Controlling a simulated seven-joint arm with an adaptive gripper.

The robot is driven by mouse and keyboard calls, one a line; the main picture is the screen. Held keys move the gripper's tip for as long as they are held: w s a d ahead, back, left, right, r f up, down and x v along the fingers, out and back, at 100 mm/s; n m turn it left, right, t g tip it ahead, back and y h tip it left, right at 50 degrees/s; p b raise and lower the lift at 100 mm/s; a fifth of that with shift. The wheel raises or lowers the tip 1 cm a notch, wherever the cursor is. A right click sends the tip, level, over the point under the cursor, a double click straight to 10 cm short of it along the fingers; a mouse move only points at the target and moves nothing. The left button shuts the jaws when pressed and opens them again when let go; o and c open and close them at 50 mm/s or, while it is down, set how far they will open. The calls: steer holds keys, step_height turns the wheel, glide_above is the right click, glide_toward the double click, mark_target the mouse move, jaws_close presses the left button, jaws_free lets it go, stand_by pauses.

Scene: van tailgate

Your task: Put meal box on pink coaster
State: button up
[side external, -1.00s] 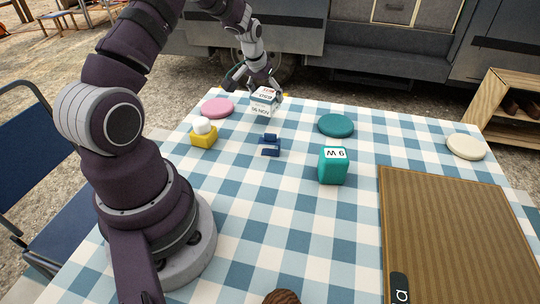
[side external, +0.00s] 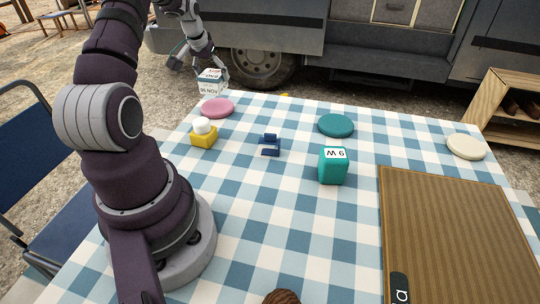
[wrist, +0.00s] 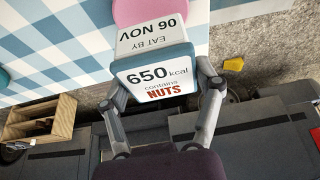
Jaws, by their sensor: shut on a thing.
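The meal box (side external: 210,83) is white with printed labels and a blue edge. My gripper (side external: 204,66) is shut on it and holds it up near the table's far left corner. In the side view the box appears just above the pink coaster (side external: 218,108), a flat round disc on the cloth. In the wrist view the box (wrist: 153,62) sits between the two fingers (wrist: 162,92), its "650 kcal contains nuts" face towards the camera. There the pink coaster (wrist: 148,11) is partly hidden behind the box.
A yellow block with a white top (side external: 204,134) stands close to the pink coaster. A dark blue item (side external: 269,146), a teal box (side external: 333,166), a teal coaster (side external: 336,125) and a cream coaster (side external: 466,147) are farther right. A brown ribbed mat (side external: 455,230) lies at the front right.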

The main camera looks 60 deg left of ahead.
mark_target(215, 90)
step_height(215, 90, down, 4)
steer(key=shift+f, duration=0.2)
steer(key=shift+f, duration=0.15)
steer(key=o, duration=1.2)
